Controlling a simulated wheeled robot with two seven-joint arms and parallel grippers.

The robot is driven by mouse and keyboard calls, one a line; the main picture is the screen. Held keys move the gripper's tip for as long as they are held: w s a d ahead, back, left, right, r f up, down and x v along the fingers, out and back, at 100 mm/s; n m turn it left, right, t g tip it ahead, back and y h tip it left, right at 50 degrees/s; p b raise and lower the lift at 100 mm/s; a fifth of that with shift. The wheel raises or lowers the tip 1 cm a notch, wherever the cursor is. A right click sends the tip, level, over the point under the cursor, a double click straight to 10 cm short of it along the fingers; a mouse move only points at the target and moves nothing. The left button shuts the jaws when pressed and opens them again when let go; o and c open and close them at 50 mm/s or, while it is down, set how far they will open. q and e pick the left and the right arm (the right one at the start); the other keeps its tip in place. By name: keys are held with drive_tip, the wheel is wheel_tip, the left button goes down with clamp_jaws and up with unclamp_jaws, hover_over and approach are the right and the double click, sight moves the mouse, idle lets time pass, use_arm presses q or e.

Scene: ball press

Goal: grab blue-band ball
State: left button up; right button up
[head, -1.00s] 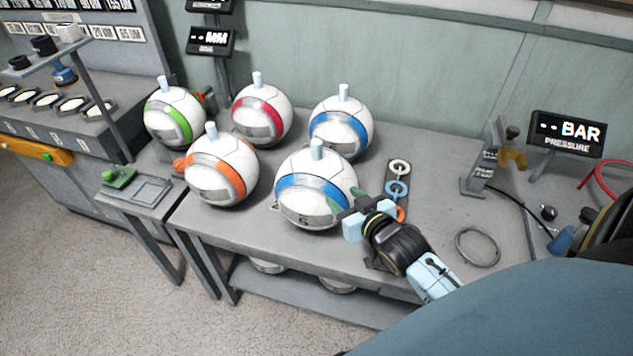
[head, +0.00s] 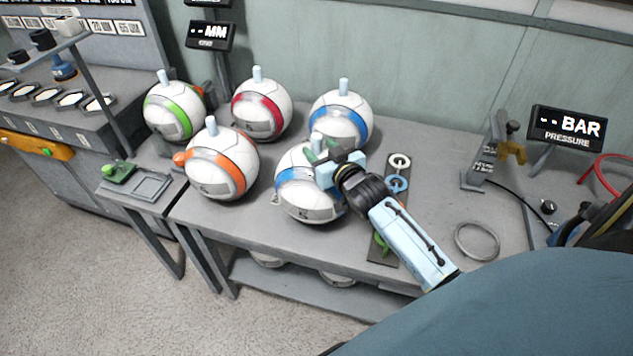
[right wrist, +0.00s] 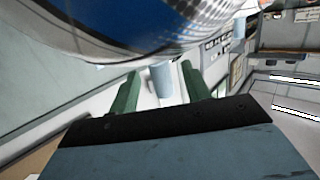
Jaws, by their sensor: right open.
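The front blue-band ball (head: 299,197) is white with a blue band and a short pale stem on top. It sits near the table's front edge. A second blue-band ball (head: 352,127) stands behind it. My right gripper (head: 321,151) is at the top of the front ball, reaching in from the right. In the right wrist view its two green fingers (right wrist: 160,75) are apart, with the pale stem (right wrist: 161,80) showing between them. The ball (right wrist: 150,30) fills the top of that view. Whether a finger touches the stem cannot be told. My left gripper is not in view.
Balls with orange (head: 222,178), red (head: 262,112) and green (head: 172,115) bands stand to the left and behind. A dark strip with colored rings (head: 398,163) lies just right of the front ball, partly under my arm. A metal ring (head: 477,241) lies farther right.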

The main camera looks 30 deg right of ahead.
drive_tip(key=shift+w+f, duration=0.2)
drive_tip(key=shift+w, duration=1.05)
clamp_jaws()
drive_tip(key=shift+d+r, duration=0.1)
